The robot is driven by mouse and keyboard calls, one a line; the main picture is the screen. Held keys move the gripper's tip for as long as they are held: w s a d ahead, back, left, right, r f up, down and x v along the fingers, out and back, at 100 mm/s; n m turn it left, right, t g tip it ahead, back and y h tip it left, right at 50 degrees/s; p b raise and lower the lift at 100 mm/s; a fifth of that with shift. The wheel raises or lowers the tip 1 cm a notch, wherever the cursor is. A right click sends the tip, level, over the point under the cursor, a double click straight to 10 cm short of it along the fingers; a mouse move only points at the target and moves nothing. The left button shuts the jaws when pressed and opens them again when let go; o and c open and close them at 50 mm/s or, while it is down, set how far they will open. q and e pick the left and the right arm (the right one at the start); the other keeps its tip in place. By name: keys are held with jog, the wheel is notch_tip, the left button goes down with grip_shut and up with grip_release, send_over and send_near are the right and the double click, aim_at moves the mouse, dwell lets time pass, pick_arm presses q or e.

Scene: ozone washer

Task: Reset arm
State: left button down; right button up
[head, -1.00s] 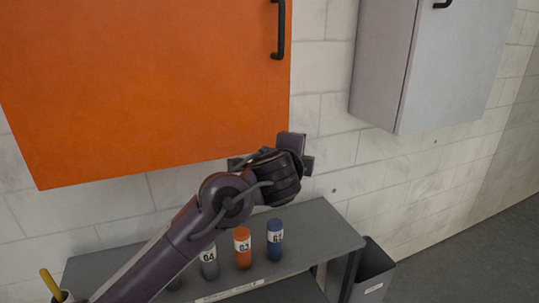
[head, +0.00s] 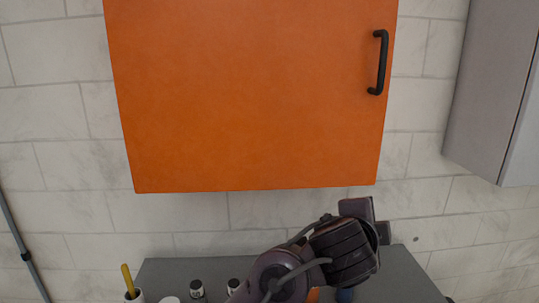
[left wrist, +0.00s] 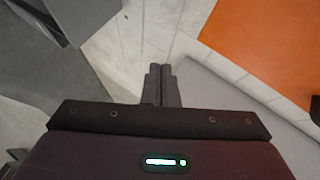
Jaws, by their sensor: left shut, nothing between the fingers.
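My left arm reaches up from the bottom of the head view, over the grey shelf (head: 410,280). Its wrist hides part of the shelf and most of the bottles there. In the left wrist view my left gripper (left wrist: 161,70) has its two fingers together with nothing between them. The fingers point toward the pale wall, apart from the orange cabinet (left wrist: 262,40). My right gripper is in neither view.
The closed orange cabinet (head: 250,100) with a black handle (head: 379,62) hangs above the shelf. A grey cabinet (head: 490,90) hangs at right. A white cup (head: 135,297) with a yellow stick, and small bottles (head: 197,290), stand on the shelf. A pipe (head: 22,245) runs down the left wall.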

pick_arm(q)
jog(key=s+a+f+n+g+y, duration=0.3)
jog(key=a+f+n, duration=0.8)
jog(key=a+f, duration=0.85)
jog(key=s+a+f+n+g+y, duration=0.2)
jog(key=s+a+f+n, duration=0.3)
jog(key=s+a, duration=0.45)
jog(key=s+a+f+n+g+y, duration=0.25)
jog(key=s+a+f, duration=0.35)
jog(key=s+a, duration=0.4)
notch_tip(320, 180, down, 30)
jog(key=g, duration=0.2)
jog(key=s+a+f, duration=0.2)
jog(key=s+f, duration=0.6)
jog(key=s, duration=0.1)
jog(key=s+a+f+p, duration=0.1)
jog(key=s+f, duration=0.8)
jog(key=s, duration=0.1)
jog(key=shift+s+a+g+p, duration=0.3)
jog(key=shift+a+g, duration=0.05)
